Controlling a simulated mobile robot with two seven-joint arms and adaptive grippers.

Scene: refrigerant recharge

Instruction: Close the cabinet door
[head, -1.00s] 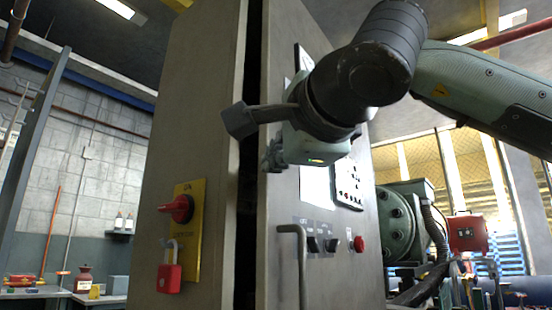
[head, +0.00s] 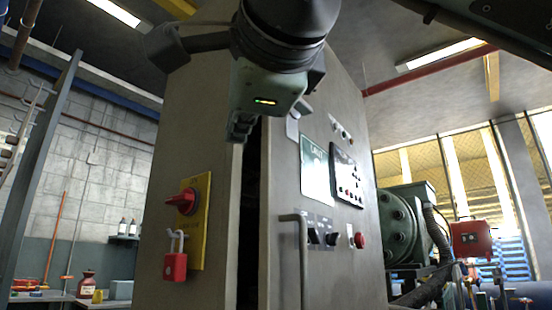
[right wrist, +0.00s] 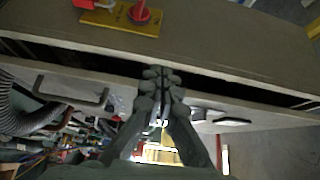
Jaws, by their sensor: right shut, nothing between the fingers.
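The grey cabinet door (head: 340,245) carries a bar handle (head: 303,262), a small screen and buttons. It stands slightly ajar, with a dark gap between it and the cabinet body (head: 215,120). My right gripper (head: 241,130) is shut and empty, high up in front of the gap and the door's free edge. In the right wrist view the shut fingertips (right wrist: 161,76) overlap the door's edge beside the gap, and the handle (right wrist: 70,91) lies to their left. I cannot tell whether they touch the door. My left gripper is not in view.
A red rotary switch on a yellow plate (head: 200,222) and a red padlock (head: 174,266) stick out from the cabinet body. Green machinery (head: 405,225) and a red box (head: 469,238) stand to the right. A bench with bottles is at the lower left.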

